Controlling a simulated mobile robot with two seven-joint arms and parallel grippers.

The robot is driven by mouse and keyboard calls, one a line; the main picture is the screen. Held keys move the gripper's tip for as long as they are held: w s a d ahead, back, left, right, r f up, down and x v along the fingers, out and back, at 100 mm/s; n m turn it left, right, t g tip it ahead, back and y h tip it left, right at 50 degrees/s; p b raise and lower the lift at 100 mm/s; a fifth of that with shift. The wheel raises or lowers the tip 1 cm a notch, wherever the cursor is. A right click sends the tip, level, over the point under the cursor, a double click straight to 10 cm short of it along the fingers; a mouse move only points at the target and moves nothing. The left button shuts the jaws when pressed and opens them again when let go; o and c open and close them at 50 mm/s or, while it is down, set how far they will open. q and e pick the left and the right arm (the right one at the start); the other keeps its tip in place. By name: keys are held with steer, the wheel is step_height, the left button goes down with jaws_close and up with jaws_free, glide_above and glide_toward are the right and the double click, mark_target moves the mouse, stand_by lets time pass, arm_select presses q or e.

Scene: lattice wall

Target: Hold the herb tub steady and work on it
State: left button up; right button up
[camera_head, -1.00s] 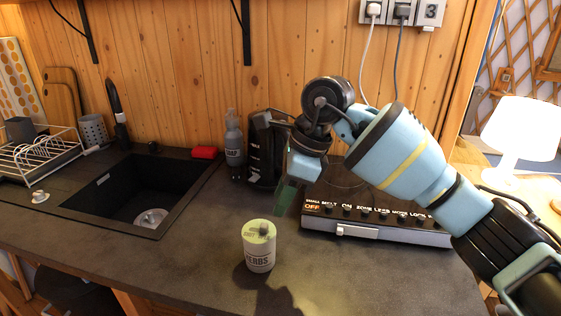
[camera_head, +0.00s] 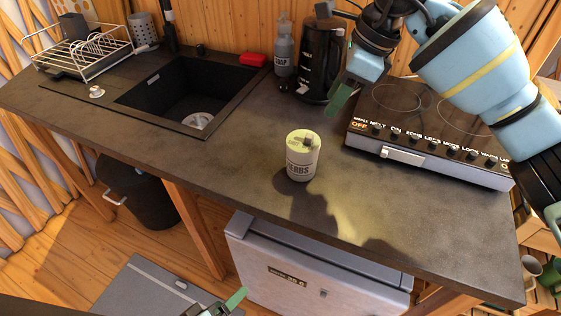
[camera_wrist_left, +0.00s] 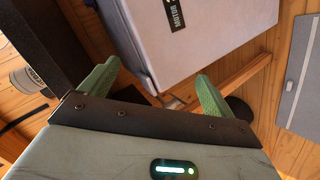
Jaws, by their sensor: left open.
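The herb tub (camera_head: 300,165) is a pale cylinder with a yellow-green top and dark lettering. It stands upright on the dark counter, left of the hob, with a small dark piece on its top. My right gripper (camera_head: 342,97) is above and behind it to the right in the head view, apart from it; one green finger shows, and its opening is hidden. My left gripper (camera_head: 230,301) is at the bottom edge, below counter level in the picture and away from the tub. In the left wrist view (camera_wrist_left: 152,88) its green fingers are apart with nothing between them.
The hob (camera_head: 430,125) is right of the tub, with the sink (camera_head: 185,95) to the left. A black kettle (camera_head: 320,60) and a soap bottle (camera_head: 283,50) stand behind. A silver box (camera_head: 310,270) is under the counter (camera_head: 240,160). The counter's front is clear.

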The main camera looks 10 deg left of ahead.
arm_select(q)
steer(key=w+d+r+n+t+h, duration=0.3)
steer(key=w+r+n, duration=0.3)
steer(key=w+r, duration=0.4)
steer(key=n+t+h, duration=0.2)
steer(key=n+h, duration=0.1)
steer(key=h, duration=0.1)
glide_toward(289, 160)
steer(key=s+a+r, duration=0.1)
steer(key=s, duration=0.4)
steer(key=w+n, duration=0.1)
steer(key=w+d+r+n+g+h, duration=0.1)
steer(key=w+d+n, duration=0.1)
steer(key=w+n, duration=0.1)
steer(key=shift+w+d+r+g+h, duration=0.1)
steer(key=shift+d+r+g+h, duration=0.1)
steer(key=shift+r+g+h, duration=0.2)
steer(key=w+n, duration=0.1)
steer(key=w+d+n+g, duration=0.1)
steer(key=w, duration=0.1)
steer(key=w+d+n+g, duration=0.1)
steer(key=n, duration=0.1)
steer(key=shift+w+d+f, duration=0.1)
steer(key=shift+w+f, duration=0.25)
steer(key=shift+w+d+f+n+g, duration=0.1)
steer(key=shift+w+d+n+g, duration=0.1)
steer(key=shift+w+n, duration=0.35)
steer(key=shift+w+d+n+g, duration=0.1)
steer(key=shift+w+n+g, duration=0.1)
steer(key=shift+w+n, duration=0.4)
